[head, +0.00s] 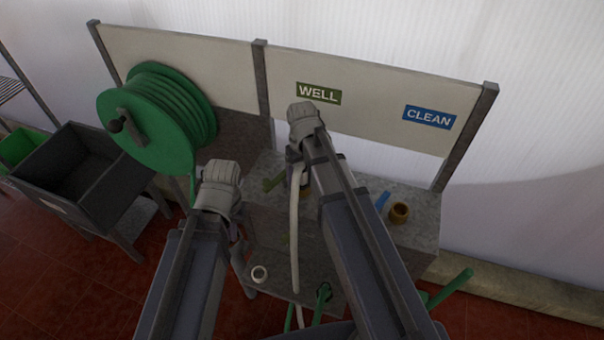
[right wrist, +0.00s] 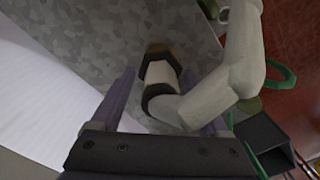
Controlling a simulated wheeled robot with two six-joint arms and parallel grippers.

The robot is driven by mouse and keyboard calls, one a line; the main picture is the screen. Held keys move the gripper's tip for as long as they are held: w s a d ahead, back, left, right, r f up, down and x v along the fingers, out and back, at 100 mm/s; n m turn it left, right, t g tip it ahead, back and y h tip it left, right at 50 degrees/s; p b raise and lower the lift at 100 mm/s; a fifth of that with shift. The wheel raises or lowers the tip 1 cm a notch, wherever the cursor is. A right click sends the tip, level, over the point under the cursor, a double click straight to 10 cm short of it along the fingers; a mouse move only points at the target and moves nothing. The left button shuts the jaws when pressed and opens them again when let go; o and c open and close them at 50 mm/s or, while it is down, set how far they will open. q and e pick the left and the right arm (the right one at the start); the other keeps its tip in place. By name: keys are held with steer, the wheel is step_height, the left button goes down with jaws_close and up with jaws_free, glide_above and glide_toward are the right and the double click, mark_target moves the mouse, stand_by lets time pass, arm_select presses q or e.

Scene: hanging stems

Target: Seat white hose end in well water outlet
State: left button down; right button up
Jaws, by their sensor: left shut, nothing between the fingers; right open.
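The white hose (head: 295,235) hangs down below my right gripper (head: 297,174) in the head view. In the right wrist view the white hose end (right wrist: 160,76), with dark collars, lies between the spread fingers of my right gripper (right wrist: 160,85). It points at a brass outlet (right wrist: 157,47) and appears to meet it; how deep it sits is hidden by a dark collar. The WELL sign (head: 318,93) is above, with a green handle (head: 275,182) beside the gripper. My left gripper (head: 243,262) is shut and empty, left of the hose.
The CLEAN sign (head: 429,117) has a blue handle (head: 382,201) and a brass outlet (head: 399,211) below it. A green hose reel (head: 150,135) is at left, near a dark bin (head: 85,170). A white ring (head: 259,274) and green hose (head: 322,296) are low in front.

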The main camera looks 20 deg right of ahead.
steer(key=shift+r+p, duration=3.8)
steer(key=shift+r, duration=0.1)
arm_select(q)
step_height(320, 180, up, 8)
steer(key=shift+f, duration=0.15)
arm_select(e)
steer(key=shift+f, duration=0.1)
